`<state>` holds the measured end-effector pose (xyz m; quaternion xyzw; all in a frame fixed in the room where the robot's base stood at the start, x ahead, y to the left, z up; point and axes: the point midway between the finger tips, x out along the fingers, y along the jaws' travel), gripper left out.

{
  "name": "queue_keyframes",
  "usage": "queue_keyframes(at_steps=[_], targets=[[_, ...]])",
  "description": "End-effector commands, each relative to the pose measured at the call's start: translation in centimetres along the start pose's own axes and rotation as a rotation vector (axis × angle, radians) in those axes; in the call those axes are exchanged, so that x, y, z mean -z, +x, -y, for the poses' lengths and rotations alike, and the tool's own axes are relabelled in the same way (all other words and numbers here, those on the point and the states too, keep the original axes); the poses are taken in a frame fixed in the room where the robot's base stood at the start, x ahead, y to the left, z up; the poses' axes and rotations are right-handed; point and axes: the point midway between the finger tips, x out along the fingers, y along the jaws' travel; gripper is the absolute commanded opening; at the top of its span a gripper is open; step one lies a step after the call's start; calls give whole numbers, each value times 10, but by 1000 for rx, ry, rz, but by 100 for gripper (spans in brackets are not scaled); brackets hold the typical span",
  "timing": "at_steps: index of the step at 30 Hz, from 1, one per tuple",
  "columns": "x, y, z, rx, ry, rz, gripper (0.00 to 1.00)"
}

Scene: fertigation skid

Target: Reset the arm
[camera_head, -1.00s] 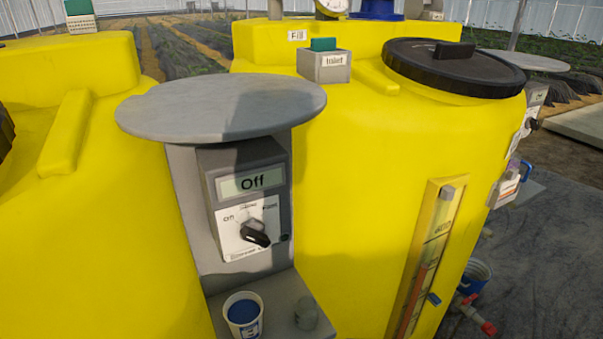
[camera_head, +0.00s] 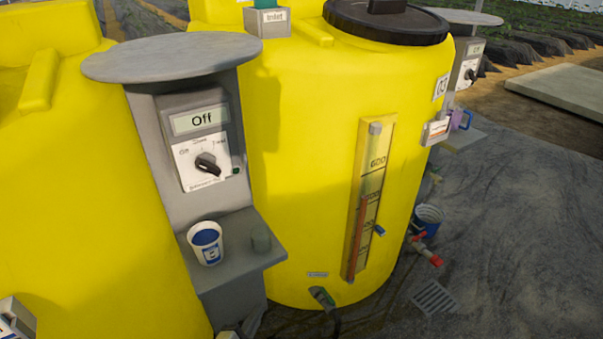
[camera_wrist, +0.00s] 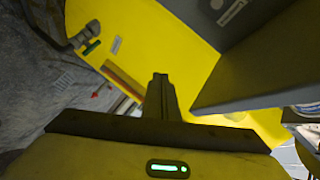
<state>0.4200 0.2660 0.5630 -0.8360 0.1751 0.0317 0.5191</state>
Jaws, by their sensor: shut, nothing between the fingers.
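My gripper (camera_wrist: 160,82) shows in the wrist view with its fingers together and nothing between them. It points toward a yellow tank (camera_wrist: 195,35), with a grey shelf or panel edge (camera_wrist: 260,70) close to its right. I cannot tell from the picture whether it touches that edge. In the head view neither my gripper nor my arm can be made out clearly.
A grey control post (camera_head: 200,145) reads "Off" and has a black knob (camera_head: 208,164). A large yellow tank (camera_head: 300,130) stands behind. Dark floor (camera_head: 520,220) is open at right.

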Motion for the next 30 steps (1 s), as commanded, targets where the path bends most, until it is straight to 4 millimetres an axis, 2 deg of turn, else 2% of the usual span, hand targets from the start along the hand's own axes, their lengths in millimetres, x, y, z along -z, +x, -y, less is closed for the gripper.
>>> queue_keyframes(at_steps=[1,8,11,17,23,30], targets=[[8,5,19,-26,93,-40,0],[58,15,66,-143,495,-232,0],[89,18,90,-195,719,-347,0],[176,17,141,-278,1311,-681,0],[266,-3,181,-275,1921,-1064,0],[361,-48,217,-141,2601,-1551,0]])
